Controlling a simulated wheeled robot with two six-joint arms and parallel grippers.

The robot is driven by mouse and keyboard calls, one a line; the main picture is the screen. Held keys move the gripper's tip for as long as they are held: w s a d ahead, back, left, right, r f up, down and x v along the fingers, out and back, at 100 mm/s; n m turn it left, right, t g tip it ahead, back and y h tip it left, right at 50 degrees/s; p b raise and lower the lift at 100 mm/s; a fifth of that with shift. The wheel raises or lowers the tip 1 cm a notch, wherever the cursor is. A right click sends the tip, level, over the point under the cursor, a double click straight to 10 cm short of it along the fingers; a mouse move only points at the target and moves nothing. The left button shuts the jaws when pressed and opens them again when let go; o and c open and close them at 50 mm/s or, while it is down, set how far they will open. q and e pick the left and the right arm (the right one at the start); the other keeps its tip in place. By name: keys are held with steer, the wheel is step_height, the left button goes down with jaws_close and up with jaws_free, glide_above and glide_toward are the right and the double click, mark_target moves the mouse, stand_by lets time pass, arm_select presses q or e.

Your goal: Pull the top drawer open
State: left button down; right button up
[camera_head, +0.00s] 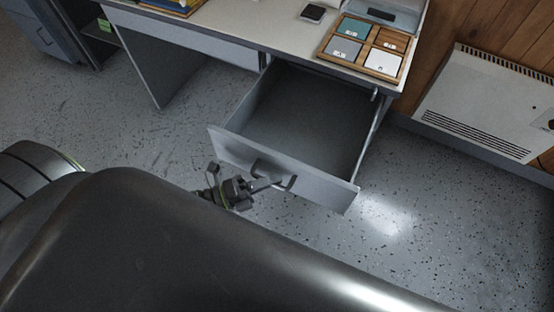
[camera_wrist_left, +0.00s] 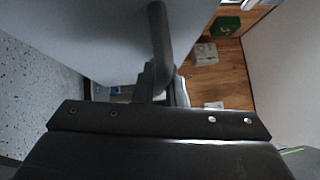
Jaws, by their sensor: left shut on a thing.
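The top drawer (camera_head: 308,112) under the desk's right part stands pulled well out, and its grey inside looks empty. Its front panel (camera_head: 330,190) carries a dark bar handle (camera_head: 272,174). My left gripper (camera_head: 262,185) is at the handle and shut on it. In the left wrist view the handle (camera_wrist_left: 160,40) runs down between the fingers (camera_wrist_left: 160,85), with the pale drawer front (camera_wrist_left: 105,40) behind. My right gripper is not in view.
On the desk (camera_head: 265,25) are a wooden organiser tray (camera_head: 321,53) and a dark phone-like item (camera_head: 313,12). A white heater (camera_head: 490,100) is on the wood-panelled wall at right. Speckled floor (camera_head: 430,220) is clear around the drawer.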

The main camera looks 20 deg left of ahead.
arm_select(q)
steer(key=shift+s, duration=0.3)
steer(key=c, duration=1.5)
jaws_free()
